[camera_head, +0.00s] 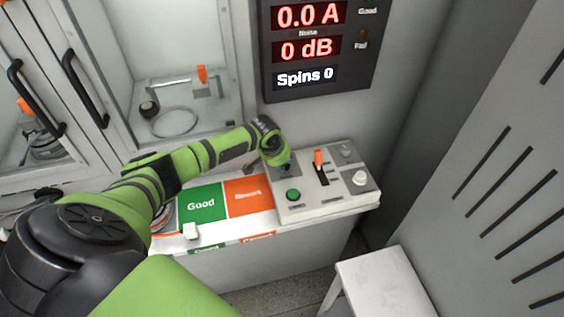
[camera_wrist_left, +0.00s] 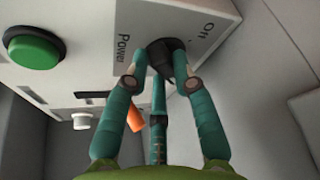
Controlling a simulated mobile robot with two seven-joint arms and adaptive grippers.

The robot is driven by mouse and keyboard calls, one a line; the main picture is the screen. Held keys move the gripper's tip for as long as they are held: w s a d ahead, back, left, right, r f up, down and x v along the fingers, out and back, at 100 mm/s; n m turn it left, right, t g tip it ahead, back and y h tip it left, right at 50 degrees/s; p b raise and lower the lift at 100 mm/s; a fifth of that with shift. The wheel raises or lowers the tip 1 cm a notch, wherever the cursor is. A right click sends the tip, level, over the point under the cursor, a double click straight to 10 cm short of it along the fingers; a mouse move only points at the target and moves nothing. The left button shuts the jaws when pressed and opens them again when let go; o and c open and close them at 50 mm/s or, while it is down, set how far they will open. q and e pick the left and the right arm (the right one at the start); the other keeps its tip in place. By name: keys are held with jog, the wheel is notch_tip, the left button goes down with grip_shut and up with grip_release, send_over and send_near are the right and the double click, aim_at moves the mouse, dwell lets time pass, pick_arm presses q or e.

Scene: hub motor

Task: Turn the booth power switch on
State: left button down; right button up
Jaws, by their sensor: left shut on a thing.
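The booth power switch (camera_wrist_left: 162,55) is a black rotary knob on the control panel (camera_head: 325,195), with "Power" and "Off" printed beside it in the left wrist view. My left gripper (camera_wrist_left: 164,78) has its teal fingers closed around this knob. In the head view my left gripper (camera_head: 285,169) is at the panel's left rear part, and my wrist hides most of the knob. The "Off" label is clear in the wrist view; the knob's exact setting is hard to tell. My right gripper is not in view.
The panel also carries a green button (camera_head: 293,195), an orange-tipped lever (camera_head: 319,158) and a white knob (camera_head: 360,178). The display (camera_head: 310,45) above reads 0.0 A, 0 dB, Spins 0. Green "Good" (camera_head: 201,205) and orange (camera_head: 249,196) pads lie left. A white stool (camera_head: 380,283) stands in front.

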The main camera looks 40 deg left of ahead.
pick_arm(q)
jog(key=c, duration=1.3)
grip_release()
jog(key=v, duration=1.2)
jog(key=shift+d, duration=0.1)
